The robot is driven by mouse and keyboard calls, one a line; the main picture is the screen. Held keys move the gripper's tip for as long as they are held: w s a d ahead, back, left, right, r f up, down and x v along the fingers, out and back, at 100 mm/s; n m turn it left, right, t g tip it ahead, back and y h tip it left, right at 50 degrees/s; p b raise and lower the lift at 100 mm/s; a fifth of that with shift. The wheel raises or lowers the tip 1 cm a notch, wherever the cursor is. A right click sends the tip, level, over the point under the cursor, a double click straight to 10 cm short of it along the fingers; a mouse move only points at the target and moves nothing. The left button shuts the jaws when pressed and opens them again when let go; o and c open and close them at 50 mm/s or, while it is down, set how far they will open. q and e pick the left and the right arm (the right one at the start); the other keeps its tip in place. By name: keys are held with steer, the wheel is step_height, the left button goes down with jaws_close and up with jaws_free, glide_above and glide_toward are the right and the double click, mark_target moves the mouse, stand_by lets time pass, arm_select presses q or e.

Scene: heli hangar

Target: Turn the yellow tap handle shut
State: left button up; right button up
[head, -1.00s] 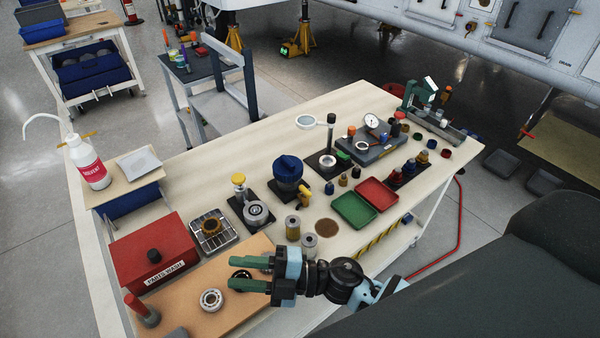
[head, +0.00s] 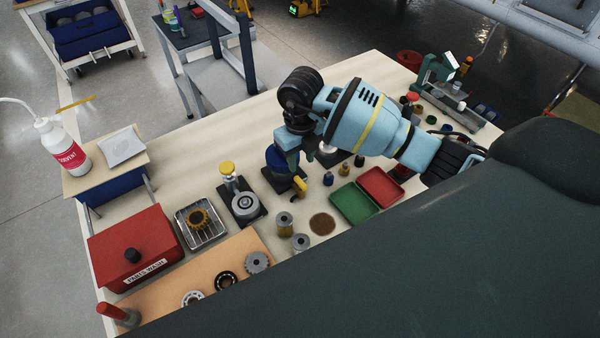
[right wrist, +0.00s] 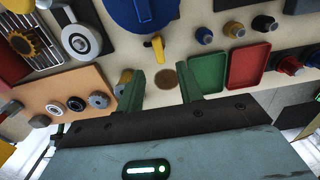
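The yellow tap handle (head: 299,186) sticks out from the front of a blue round-topped container (head: 279,160) on the workbench. In the right wrist view the yellow tap handle (right wrist: 157,47) hangs below the blue container top (right wrist: 141,12). My right gripper (head: 288,150) is over the blue container in the head view, partly covering it. In the right wrist view my right gripper (right wrist: 160,82) is open, with two green fingers apart and nothing between them. The handle lies beyond the fingertips, between their lines, apart from them. My left gripper is not in view.
A yellow-knobbed device (head: 227,169) stands left of the container. Green (head: 355,203) and red (head: 380,187) trays lie right. Metal cylinders (head: 284,222) stand in front. A red parts-wash box (head: 135,248) and wire basket (head: 199,227) are at left. Behind, the bench top is mostly clear.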

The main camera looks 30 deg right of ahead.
mark_target(300, 181)
steer(key=shift+s+a+f, duration=0.1)
steer(key=shift+f, duration=0.5)
step_height(300, 181, down, 7)
steer(key=shift+r, duration=0.15)
jaws_close()
